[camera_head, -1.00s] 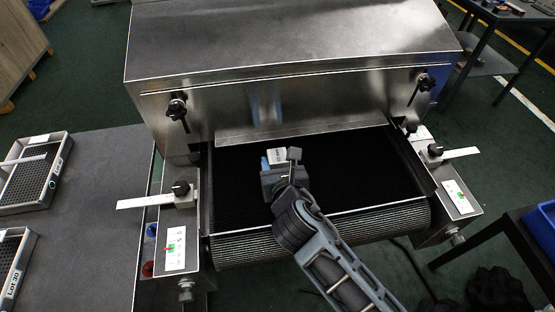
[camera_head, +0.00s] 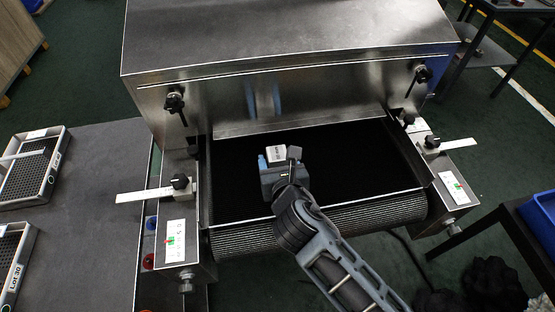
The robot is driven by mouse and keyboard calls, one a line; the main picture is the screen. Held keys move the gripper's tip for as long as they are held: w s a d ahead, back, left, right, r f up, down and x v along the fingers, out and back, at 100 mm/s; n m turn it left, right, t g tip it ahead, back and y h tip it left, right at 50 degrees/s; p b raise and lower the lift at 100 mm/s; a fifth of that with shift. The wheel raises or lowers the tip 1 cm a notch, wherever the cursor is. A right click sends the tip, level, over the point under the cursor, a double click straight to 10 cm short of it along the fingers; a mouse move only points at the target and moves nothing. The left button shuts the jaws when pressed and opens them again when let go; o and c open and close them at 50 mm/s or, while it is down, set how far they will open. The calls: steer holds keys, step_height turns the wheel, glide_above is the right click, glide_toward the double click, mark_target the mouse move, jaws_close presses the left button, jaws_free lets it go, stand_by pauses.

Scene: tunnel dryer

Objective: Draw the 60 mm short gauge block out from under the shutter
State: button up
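The gauge block (camera_head: 276,153) is a small pale block with dark lettering on its top face, over the black conveyor belt (camera_head: 235,190). It is in front of the shutter (camera_head: 300,126), whose lower edge is a bright strip across the dryer mouth, with a dark gap between them. My gripper (camera_head: 279,158) is around the block, a blue-marked finger on the left and a dark finger on the right, and appears shut on it. The block's lower part is hidden by my gripper. I cannot tell whether the block touches the belt.
Side rails with clamp knobs and steel rules (camera_head: 145,196) flank the belt. The steel dryer hood (camera_head: 290,40) stands behind. Trays (camera_head: 58,163) lie on the grey table (camera_head: 95,230) at left. A blue bin (camera_head: 543,215) is at the right edge. The belt around my gripper is clear.

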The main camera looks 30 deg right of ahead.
steer(key=o, duration=0.3)
steer(key=v, duration=0.8)
stand_by(0.3)
